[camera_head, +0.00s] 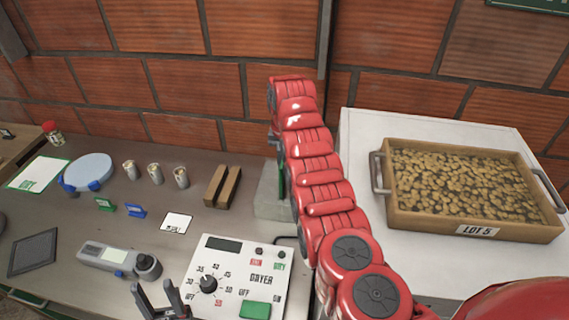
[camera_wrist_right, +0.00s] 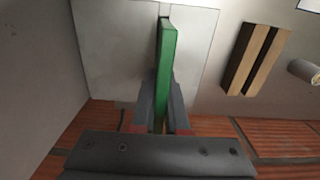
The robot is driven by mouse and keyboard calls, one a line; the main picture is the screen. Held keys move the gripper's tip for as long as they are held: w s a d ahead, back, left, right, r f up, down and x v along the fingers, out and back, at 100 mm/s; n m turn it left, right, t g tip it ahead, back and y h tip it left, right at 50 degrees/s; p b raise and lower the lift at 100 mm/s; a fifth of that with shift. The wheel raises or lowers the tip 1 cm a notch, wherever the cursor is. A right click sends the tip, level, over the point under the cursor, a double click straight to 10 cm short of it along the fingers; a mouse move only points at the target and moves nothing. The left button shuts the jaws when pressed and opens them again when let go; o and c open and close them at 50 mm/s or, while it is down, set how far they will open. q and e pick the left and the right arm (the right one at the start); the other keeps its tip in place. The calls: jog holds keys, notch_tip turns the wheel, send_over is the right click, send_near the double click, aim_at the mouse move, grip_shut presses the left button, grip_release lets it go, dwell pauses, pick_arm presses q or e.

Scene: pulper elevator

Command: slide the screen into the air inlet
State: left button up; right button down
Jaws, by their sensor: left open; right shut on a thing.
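My right gripper (camera_wrist_right: 162,100) is shut on a narrow green piece (camera_wrist_right: 166,50), seen edge-on, which I take to be the screen. In the head view only a green sliver (camera_head: 281,181) of it shows beside my red right arm. The far end of the green piece meets a dark slot in a pale grey box, likely the air inlet (camera_wrist_right: 108,45); how deep it sits I cannot tell. The box (camera_head: 268,201) also shows in the head view, partly hidden by my arm. My left gripper (camera_head: 158,298) is open and empty at the bottom edge, by the dryer panel.
The dryer control panel (camera_head: 235,277) stands at the front. Two wooden bars (camera_head: 222,186) lie left of the box. Small cups (camera_head: 155,173), a blue-rimmed dish (camera_head: 88,171) and a dark framed panel (camera_head: 33,252) lie farther left. A bean tray (camera_head: 480,232) fills the right table.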

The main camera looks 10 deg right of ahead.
jog(key=shift+f, duration=0.55)
